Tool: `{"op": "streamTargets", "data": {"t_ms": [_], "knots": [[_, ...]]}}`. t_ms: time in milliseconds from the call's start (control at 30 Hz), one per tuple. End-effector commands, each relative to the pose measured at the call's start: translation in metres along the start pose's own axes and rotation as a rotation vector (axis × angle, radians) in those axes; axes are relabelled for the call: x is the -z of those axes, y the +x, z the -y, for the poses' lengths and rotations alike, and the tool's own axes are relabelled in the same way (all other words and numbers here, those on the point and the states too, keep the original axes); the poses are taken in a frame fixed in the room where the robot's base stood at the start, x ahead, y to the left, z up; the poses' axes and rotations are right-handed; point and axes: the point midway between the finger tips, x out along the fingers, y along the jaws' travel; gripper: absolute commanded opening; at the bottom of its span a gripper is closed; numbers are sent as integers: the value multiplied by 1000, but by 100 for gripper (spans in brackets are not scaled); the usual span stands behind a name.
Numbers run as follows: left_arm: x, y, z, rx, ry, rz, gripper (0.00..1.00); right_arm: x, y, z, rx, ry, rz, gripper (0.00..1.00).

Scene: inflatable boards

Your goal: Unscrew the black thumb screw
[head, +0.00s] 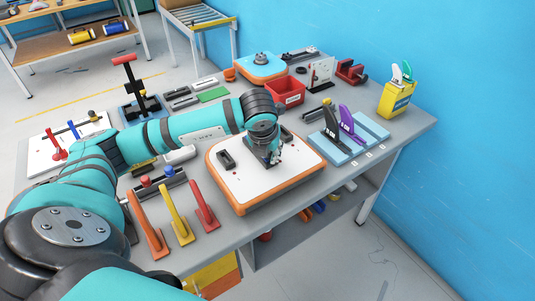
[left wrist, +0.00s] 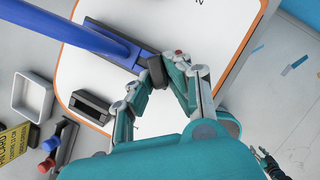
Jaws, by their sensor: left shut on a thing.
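My left gripper (head: 274,160) points down at the far right part of a white board with an orange edge (head: 240,191). In the left wrist view, its two fingers (left wrist: 160,74) close on a small dark piece, the black thumb screw (left wrist: 156,70). The screw is at the end of a dark grey rail (left wrist: 122,54) on the white board (left wrist: 185,20). In the head view the gripper hides the screw. Whether the screw is still seated in the rail cannot be told.
A long blue bar (left wrist: 88,38) crosses above the rail in the left wrist view. A black block (head: 226,159) sits on the board. Orange, yellow and red levers (head: 174,215) stand to its left; a blue tray (head: 345,152) with black and purple pieces lies to its right. A red bin (head: 286,94) stands behind.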

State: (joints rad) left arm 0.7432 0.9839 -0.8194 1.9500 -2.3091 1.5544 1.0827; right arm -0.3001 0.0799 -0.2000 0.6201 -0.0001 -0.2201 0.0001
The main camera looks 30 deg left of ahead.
Motion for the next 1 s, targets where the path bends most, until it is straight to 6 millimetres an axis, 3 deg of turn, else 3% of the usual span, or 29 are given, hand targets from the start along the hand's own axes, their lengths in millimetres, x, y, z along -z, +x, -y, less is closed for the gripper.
{"op": "streamTargets", "data": {"t_ms": [333, 600, 1000], "knots": [[0, 0, 1, -9, -27, 1, 0, 0, 2, 0, 0, 0, 0, 40], [0, 2, 5, -107, -265, 0, 0, -1, 10, 0, 0, 0, 0, 40], [0, 2, 7, -149, -367, -2, 0, -1, 13, 0, 0, 0, 0, 40]]}}
